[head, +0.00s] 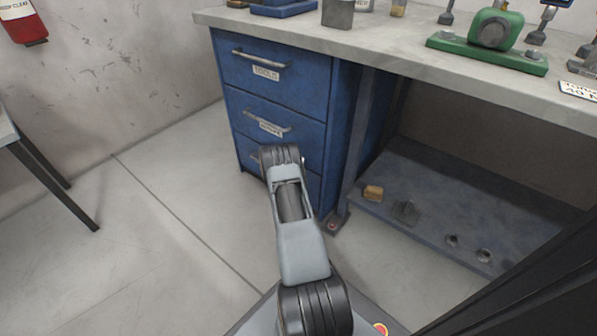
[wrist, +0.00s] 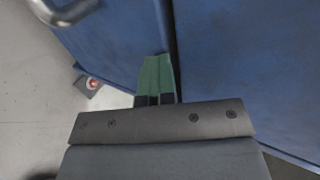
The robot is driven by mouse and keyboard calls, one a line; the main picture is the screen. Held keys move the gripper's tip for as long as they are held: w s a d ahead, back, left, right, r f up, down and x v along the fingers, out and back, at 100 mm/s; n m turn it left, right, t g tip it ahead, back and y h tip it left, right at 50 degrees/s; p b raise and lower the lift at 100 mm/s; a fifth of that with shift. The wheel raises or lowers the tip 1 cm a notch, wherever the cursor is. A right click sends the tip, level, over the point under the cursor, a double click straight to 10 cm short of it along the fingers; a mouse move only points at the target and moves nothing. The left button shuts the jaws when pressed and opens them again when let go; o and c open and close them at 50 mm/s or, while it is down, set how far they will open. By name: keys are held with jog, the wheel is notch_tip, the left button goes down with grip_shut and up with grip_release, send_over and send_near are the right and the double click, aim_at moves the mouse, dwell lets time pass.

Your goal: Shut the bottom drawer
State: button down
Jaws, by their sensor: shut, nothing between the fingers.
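The blue cabinet under the bench has three stacked drawer fronts. The bottom drawer (head: 250,165) is partly hidden behind my arm in the head view, and how far it stands out cannot be told there. In the wrist view, my gripper (wrist: 157,62) shows as green fingers, shut and empty, close to blue panels (wrist: 240,65) beside a dark gap. Whether the fingers touch a panel cannot be told. A metal handle (wrist: 68,10) shows at the top left. My gripper is hidden behind my arm in the head view.
The top drawer (head: 285,82) and middle drawer (head: 285,133) look closed. A bench leg foot (head: 331,225) stands right of the cabinet. A low shelf (head: 440,215) with small parts lies farther right. The floor (head: 150,230) at left is clear.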

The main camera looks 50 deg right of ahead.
jog(key=shift+d+r, duration=0.15)
jog(key=shift+d, duration=0.15)
jog(key=a+f+p+v, duration=0.1)
jog(key=p+v, duration=0.5)
jog(key=v, duration=0.8)
jog(key=shift+f, duration=0.6)
jog(key=s+a+r+m+y+p, duration=0.15)
jog(key=a+r+m+p, duration=0.35)
jog(key=r, duration=0.8)
jog(key=s+a+r+m+g+y+p, duration=0.1)
jog(key=s+a+r+m+p, duration=0.15)
jog(key=r+m+p, duration=0.75)
jog(key=s+a+r+m+y+p, duration=0.1)
jog(key=a+r+m+p, duration=0.3)
jog(key=r, duration=1.2)
jog(key=s+a+r+m+t+y+p, duration=0.1)
jog(key=s+a+r+m+y+p, duration=0.3)
jog(key=s+a+r+m+p, duration=0.3)
jog(key=s+a+r+m+t+y+p, duration=0.2)
jog(key=s+a+r+m+y+p, duration=0.2)
jog(key=s+a+r+m+p, duration=0.3)
jog(key=a+r+m, duration=0.1)
jog(key=a+r, duration=0.2)
jog(key=r, duration=0.3)
jog(key=a+r+m, duration=0.2)
jog(key=a+r, duration=0.2)
jog(key=r, duration=0.2)
jog(key=shift+m+t, duration=0.3)
jog(key=shift+y, duration=0.25)
